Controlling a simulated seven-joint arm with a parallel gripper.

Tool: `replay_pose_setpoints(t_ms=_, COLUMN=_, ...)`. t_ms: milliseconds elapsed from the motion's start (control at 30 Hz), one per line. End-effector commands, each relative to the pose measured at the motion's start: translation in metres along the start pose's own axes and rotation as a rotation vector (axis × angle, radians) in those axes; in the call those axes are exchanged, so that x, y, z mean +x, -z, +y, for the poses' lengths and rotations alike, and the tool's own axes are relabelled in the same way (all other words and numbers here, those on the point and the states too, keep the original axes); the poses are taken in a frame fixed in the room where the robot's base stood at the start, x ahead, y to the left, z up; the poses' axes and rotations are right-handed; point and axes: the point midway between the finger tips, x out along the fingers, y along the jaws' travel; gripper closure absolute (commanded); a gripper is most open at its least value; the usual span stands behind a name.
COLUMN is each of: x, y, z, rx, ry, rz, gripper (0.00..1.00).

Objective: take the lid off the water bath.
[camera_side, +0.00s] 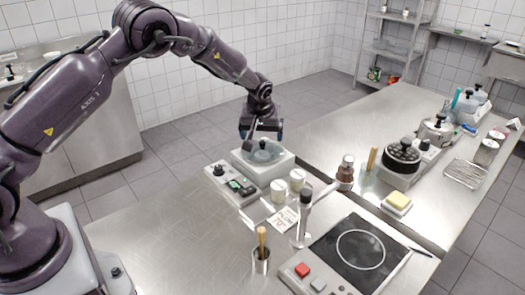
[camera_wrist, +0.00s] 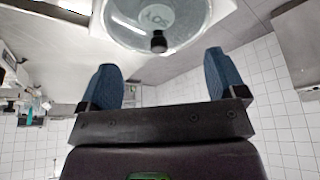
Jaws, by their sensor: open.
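The water bath (camera_side: 247,172) is a white unit with a control panel at its front left, standing on the steel bench. Its translucent lid (camera_side: 265,156) sits on top, with a small dark knob (camera_side: 263,145). In the wrist view the clear round lid (camera_wrist: 186,35) is cut off by the top edge, and its black knob (camera_wrist: 158,42) lies beyond the fingertips, roughly centred between them. My gripper (camera_side: 261,136) is above the lid. Its blue fingers (camera_wrist: 163,68) are spread apart with nothing between them. Contact with the knob is not visible.
A hotplate (camera_side: 360,255) and a cup with a wooden-handled tool (camera_side: 261,260) are nearer the front. The bench at front left (camera_side: 170,235) is clear.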

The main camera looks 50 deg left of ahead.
Motion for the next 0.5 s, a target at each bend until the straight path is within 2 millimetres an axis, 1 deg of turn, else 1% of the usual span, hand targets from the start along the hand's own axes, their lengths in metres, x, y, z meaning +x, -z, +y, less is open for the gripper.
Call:
replay_pose_setpoints(t_ms=33, x=0.010, y=-0.002, z=0.000, rx=0.000, ry=0.002, rz=-0.002, gripper=0.10)
replay_pose_setpoints(t_ms=200, x=0.033, y=-0.002, z=0.000, rx=0.000, ry=0.003, rz=-0.001, gripper=0.10)
replay_pose_setpoints(t_ms=300, x=0.038, y=-0.002, z=0.001, rx=0.000, ry=0.001, rz=0.000, gripper=0.10)
replay_pose_setpoints(t_ms=500, x=0.038, y=-0.002, z=0.001, rx=0.000, ry=0.000, rz=0.000, gripper=0.10)
